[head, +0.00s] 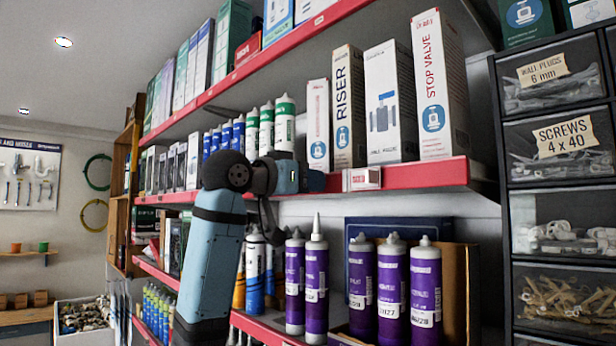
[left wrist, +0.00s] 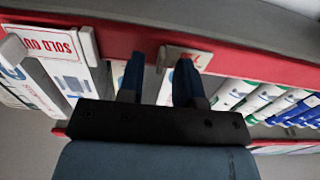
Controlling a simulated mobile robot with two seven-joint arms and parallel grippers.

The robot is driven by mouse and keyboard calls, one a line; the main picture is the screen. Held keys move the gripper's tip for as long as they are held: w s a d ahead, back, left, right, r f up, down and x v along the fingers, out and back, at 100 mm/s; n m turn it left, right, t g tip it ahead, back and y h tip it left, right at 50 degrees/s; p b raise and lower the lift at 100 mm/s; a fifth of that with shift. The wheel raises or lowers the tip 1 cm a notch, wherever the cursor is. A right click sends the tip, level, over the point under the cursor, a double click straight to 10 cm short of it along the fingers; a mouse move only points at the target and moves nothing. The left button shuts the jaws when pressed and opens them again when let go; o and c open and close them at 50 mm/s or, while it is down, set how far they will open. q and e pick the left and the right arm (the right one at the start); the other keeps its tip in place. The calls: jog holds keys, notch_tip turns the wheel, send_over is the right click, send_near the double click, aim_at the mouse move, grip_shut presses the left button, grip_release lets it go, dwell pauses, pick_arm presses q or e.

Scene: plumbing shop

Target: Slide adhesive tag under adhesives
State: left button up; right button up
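My left gripper (head: 312,181) is at the red front rail of the middle shelf. In the left wrist view its two fingers (left wrist: 160,64) are apart. A pale tag (left wrist: 195,58) with a red mark lies at the rail behind and between the fingers, partly covered by one finger. Its wording is not readable, and I cannot tell whether the fingers touch it. Purple adhesive cartridges (head: 362,285) stand upright on the lower shelf, below and right of the gripper. My right gripper is not in view.
A "SOLD OUT" tag (left wrist: 48,43) hangs on the same rail. A white tag (head: 362,179) sits on the rail right of my gripper. White boxes (head: 390,105) and green-labelled cartridges (head: 284,122) stand above. A drawer cabinet (head: 555,190) bounds the right.

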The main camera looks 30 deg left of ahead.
pick_arm(q)
grip_shut()
jog(key=w+a, duration=0.3)
jog(key=a, duration=0.7)
jog(key=w+a, duration=0.4)
jog(key=a, duration=0.6)
jog(key=shift+a, duration=0.1)
grip_release()
